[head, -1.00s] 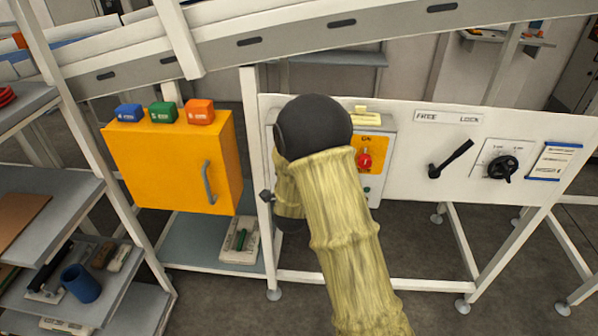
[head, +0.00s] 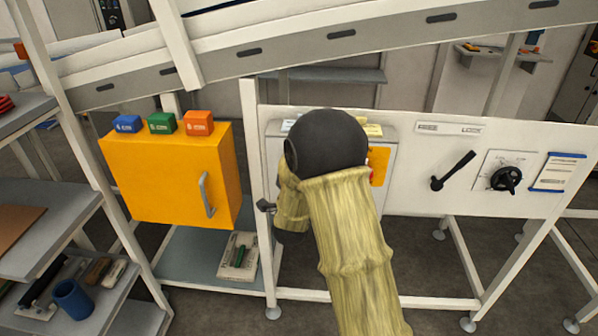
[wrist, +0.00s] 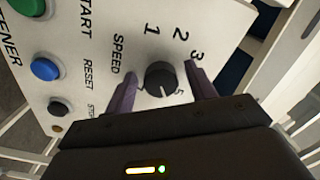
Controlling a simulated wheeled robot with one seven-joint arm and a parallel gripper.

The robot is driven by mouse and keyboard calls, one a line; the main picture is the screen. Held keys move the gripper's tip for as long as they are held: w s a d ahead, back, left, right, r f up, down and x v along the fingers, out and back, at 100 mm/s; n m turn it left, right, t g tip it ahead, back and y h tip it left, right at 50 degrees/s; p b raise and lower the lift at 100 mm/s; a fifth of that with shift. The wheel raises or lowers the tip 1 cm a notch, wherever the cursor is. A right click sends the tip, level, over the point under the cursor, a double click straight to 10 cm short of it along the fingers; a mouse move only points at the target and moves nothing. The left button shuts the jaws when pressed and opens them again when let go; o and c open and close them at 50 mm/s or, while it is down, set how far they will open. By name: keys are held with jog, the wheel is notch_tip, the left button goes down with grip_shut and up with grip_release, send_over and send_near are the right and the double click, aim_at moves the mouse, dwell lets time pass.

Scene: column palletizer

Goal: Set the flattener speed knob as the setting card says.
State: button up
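The flattener speed knob (wrist: 160,78) is a round black knob on a white panel in the wrist view, beside the word SPEED and the printed numbers 1, 2 and 3. A 5 shows at its lower right; a light mark is near the knob's lower edge, but its exact setting is hard to tell. My gripper (wrist: 161,75) is open, its two purple fingers standing either side of the knob with gaps visible. In the head view my arm hides the knob. A blue-edged card (head: 561,172) hangs on the white board at right; its text is unreadable and I cannot tell whether it is the setting card.
A blue button (wrist: 45,69), a green button (wrist: 28,6) and a small black button (wrist: 60,106) sit left of the knob. The head view shows an orange cabinet (head: 165,175), a black lever (head: 453,171) and another black dial (head: 505,179).

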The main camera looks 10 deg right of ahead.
jog(key=b+v, duration=1.3)
jog(key=v, duration=0.4)
jog(key=shift+s, duration=0.2)
jog(key=shift+r, duration=0.1)
dwell(0.3)
